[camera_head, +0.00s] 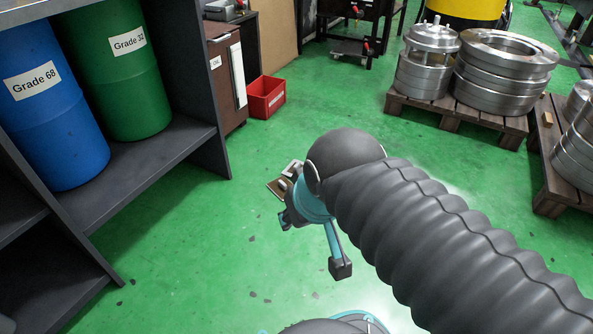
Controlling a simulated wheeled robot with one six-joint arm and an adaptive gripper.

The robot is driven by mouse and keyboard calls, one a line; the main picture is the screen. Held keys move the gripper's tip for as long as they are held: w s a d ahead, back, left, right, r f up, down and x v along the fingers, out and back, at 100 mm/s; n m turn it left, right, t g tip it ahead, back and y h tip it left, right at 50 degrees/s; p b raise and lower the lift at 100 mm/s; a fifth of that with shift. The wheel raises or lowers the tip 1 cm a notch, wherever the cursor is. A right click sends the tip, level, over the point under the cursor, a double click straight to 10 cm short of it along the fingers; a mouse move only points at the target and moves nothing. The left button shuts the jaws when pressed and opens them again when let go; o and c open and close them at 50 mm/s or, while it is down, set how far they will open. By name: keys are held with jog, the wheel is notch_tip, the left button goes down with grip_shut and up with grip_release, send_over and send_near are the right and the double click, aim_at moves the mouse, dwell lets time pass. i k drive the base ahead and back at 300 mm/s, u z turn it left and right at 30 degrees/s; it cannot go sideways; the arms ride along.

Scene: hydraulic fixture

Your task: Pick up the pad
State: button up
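My gripper (293,205) is at the end of my arm, near the middle of the picture, above the green floor. My arm's dark ribbed sleeve and round joint cover much of it, and its fingers cannot be made out clearly. A small flat brown piece with a pale edge (277,187), perhaps the pad, shows just beyond the gripper on its upper left side. It is partly hidden, and I cannot tell whether it is held, touched or lying on the floor behind the gripper.
A dark shelf (175,145) with a blue drum (55,120) and a green drum (125,85) stands at left. A red bin (266,98) sits on the floor beyond. Pallets (480,118) with steel rings are at upper right. The floor (190,250) between is open, with small dark flecks.

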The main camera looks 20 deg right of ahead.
aim_at(279, 185)
jog(key=z, duration=1.15)
jog(key=i, duration=1.15)
jog(key=u, duration=2.25)
